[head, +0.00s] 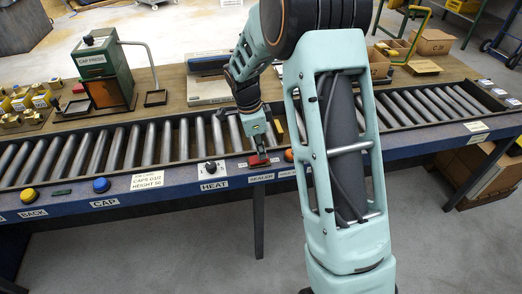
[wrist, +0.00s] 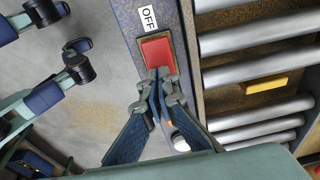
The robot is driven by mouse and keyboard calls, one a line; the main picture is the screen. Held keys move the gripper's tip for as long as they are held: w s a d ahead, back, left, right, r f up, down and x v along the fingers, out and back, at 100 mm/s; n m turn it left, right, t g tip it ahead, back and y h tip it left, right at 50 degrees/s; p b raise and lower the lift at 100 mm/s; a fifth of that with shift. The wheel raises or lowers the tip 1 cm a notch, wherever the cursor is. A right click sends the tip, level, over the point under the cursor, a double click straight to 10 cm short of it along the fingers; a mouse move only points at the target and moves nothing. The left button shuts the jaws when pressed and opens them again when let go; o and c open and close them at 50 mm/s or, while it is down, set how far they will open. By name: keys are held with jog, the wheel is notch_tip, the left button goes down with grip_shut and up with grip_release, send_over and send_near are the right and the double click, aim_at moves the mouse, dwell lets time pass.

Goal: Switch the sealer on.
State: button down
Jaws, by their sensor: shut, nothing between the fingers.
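The sealer switch is a red rocker (head: 259,160) on the blue front rail of the conveyor, above a SEALER label (head: 261,178). In the wrist view the red rocker (wrist: 157,53) sits in a dark frame, with an OFF label (wrist: 148,18) beside its far end. My gripper (head: 258,152) is shut and empty, pointing down at the switch. In the wrist view the closed fingertips (wrist: 159,74) are at the near end of the rocker, overlapping its edge. I cannot tell whether they touch it or which way the rocker is tipped.
A HEAT knob (head: 210,168) is left of the switch, and an orange-red button (head: 288,155) is close on its right. Conveyor rollers (head: 165,140) run behind the rail. A yellow block (wrist: 267,85) lies among the rollers. Blue (head: 101,185) and yellow (head: 28,196) buttons are farther left.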

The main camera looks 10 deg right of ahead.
jog(key=shift+d+f+y, duration=0.35)
jog(key=shift+d+y, duration=0.1)
jog(key=shift+y, duration=0.15)
jog(key=shift+a, duration=0.1)
jog(key=shift+s+a, duration=0.1)
jog(key=shift+a, duration=0.8)
